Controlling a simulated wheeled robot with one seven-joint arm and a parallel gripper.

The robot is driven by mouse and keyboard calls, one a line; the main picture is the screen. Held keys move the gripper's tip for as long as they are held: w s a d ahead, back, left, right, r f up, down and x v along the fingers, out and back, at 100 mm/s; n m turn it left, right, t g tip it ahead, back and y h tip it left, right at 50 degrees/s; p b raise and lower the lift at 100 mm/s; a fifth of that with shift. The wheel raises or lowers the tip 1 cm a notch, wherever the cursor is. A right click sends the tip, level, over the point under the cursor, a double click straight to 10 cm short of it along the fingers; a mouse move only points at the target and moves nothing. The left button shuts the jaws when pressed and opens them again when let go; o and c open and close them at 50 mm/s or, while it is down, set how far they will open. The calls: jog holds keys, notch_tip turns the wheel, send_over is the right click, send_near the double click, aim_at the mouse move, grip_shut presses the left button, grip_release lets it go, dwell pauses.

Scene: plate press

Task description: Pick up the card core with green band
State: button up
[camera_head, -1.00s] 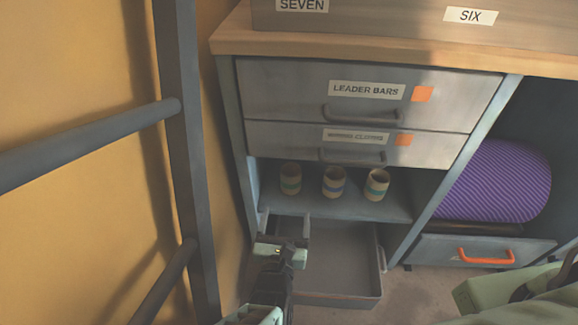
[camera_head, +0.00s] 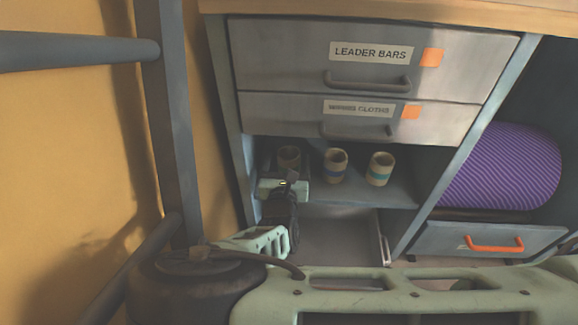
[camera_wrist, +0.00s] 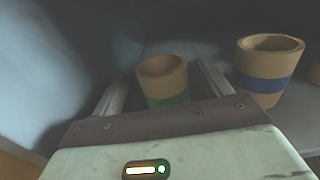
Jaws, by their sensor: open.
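The card core with the green band (camera_wrist: 163,80) is a tan open-topped tube, upright on the shelf. In the wrist view it stands between my gripper's two fingers (camera_wrist: 164,84), which are apart on its left and right; I cannot tell whether either touches it. In the head view it is the leftmost core (camera_head: 289,155), its lower part hidden behind my gripper (camera_head: 284,184). To its right stands a similar core with a blue band (camera_head: 335,166), also in the wrist view (camera_wrist: 268,70), then one with a teal band (camera_head: 379,169).
An open grey drawer (camera_head: 335,240) sits below. A purple roll (camera_head: 505,170) is at right. A grey ladder-like frame (camera_head: 170,120) stands at left.

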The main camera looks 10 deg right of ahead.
aim_at(290, 150)
jog(key=w, duration=0.1)
jog(key=w+b, duration=0.1)
jog(key=w+d+f+b, duration=0.1)
jog(key=shift+w, duration=0.2)
jog(key=shift+w+r, duration=0.15)
jog(key=shift+w, duration=0.1)
jog(key=shift+c, duration=0.4)
jog(key=c, duration=1)
jog(key=shift+r, duration=0.2)
